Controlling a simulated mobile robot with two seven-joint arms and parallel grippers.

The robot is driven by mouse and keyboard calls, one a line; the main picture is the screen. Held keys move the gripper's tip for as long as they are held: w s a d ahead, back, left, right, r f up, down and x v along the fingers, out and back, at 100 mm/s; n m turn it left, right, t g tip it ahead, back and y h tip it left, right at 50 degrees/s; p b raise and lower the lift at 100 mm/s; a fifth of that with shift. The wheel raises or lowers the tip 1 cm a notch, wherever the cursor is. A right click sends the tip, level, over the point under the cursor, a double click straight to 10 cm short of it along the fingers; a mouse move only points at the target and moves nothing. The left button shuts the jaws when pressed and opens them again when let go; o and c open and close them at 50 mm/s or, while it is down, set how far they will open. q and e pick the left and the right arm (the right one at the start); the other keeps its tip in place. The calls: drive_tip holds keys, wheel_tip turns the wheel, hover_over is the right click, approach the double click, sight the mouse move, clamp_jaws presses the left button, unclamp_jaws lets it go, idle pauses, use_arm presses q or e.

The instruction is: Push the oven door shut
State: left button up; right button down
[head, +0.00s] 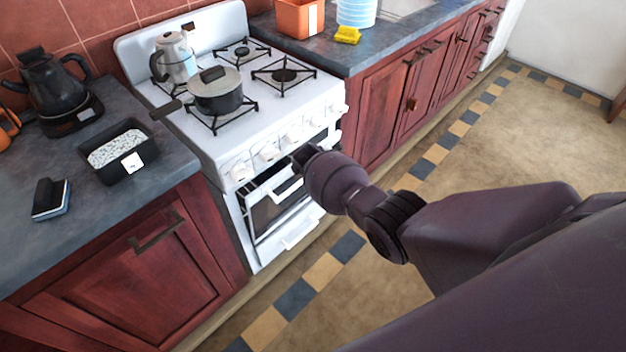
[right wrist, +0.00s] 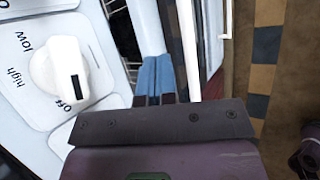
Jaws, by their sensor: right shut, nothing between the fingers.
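The white stove (head: 219,140) stands between two runs of red cabinets. Its oven door (head: 268,212), white with a dark glass pane, is on the front below the knobs. It appears partly open, with a gap at its top. My right gripper (head: 304,159) is by the stove front, just above the door's top; my wrist and forearm hide part of the door. In the right wrist view my fingers (right wrist: 154,78) are shut and empty, close to the oven opening and a white bar of the door (right wrist: 189,50). Contact cannot be told. My left gripper is not in view.
White knobs, one close in the wrist view (right wrist: 58,68), line the stove front. A grey pot (head: 217,97) and a kettle (head: 176,57) stand on the stovetop. Counters flank it, with a black tray (head: 118,152) on the left. The tiled floor (head: 480,150) is open.

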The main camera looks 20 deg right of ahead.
drive_tip(key=s+d+f+m+t+y+b, duration=0.2)
drive_tip(key=s+d+f+t+b, duration=0.1)
drive_tip(key=d+f+t+b, duration=0.5)
drive_tip(key=s+f+n+t+y+b, duration=0.3)
drive_tip(key=s+n+y+b, duration=0.1)
drive_tip(key=s+y+b, duration=0.6)
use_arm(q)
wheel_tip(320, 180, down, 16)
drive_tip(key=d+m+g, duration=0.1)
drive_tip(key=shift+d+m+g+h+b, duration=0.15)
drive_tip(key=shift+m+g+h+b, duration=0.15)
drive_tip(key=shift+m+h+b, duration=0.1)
use_arm(e)
drive_tip(key=w+a+r+h, duration=0.1)
drive_tip(key=w+a, duration=0.1)
drive_tip(key=w, duration=0.4)
drive_tip(key=w+a+r+h, duration=0.1)
drive_tip(key=w+a, duration=0.1)
drive_tip(key=w, duration=0.4)
drive_tip(key=shift+a, duration=0.25)
drive_tip(key=shift+r, duration=0.1)
